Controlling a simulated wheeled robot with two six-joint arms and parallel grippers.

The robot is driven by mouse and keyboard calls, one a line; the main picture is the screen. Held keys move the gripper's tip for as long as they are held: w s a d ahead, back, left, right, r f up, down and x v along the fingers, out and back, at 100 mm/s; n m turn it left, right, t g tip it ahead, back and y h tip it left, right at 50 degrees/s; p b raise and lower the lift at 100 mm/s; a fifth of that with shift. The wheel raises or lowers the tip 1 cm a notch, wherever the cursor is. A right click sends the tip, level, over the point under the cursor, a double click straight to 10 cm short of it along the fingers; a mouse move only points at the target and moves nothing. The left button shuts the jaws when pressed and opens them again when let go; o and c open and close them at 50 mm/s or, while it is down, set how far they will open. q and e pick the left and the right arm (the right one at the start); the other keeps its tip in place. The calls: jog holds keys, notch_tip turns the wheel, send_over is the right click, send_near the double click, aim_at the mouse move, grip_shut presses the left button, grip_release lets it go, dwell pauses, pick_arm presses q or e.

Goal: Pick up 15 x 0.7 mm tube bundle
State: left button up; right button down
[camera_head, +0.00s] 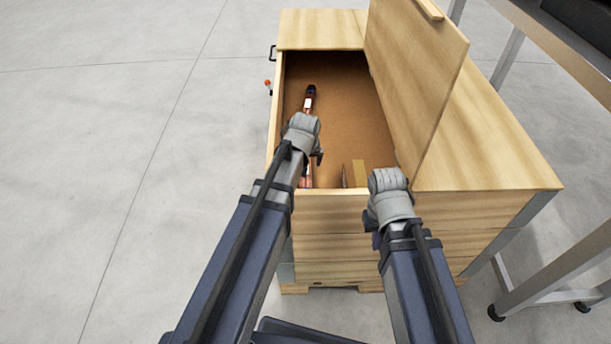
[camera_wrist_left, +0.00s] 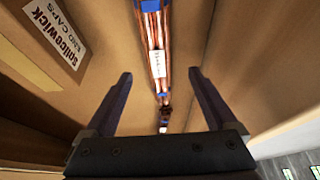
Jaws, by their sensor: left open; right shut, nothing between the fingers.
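The copper tube bundle (camera_head: 308,103) lies lengthwise along the left inner side of an open wooden box (camera_head: 320,45), with a white label and a dark end showing. My left gripper is over the near part of the bundle and its wrist hides the middle of it. In the left wrist view the bundle (camera_wrist_left: 154,32), with blue bands and a white label, runs between the two spread fingers of my left gripper (camera_wrist_left: 160,76), which is open and holds nothing. My right gripper (camera_head: 373,228) is shut and empty at the box's near edge; its fingertips are hardly visible.
The box's lid (camera_head: 425,75) stands raised on the right. A cardboard carton (camera_wrist_left: 62,45) with a printed label is beside the bundle in the left wrist view. A table (camera_head: 550,45) stands at the right. The floor to the left is clear.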

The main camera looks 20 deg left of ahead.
pick_arm(q)
jog(key=shift+b+x, duration=1.05)
jog(key=shift+x, duration=0.1)
jog(key=b+x, duration=0.1)
jog(key=x, duration=0.1)
jog(key=b+x, duration=0.1)
jog(key=b, duration=0.1)
jog(key=b+x, duration=0.2)
jog(key=shift+w+f, duration=0.2)
jog(key=shift+w, duration=0.2)
jog(key=shift+r, duration=0.1)
grip_shut()
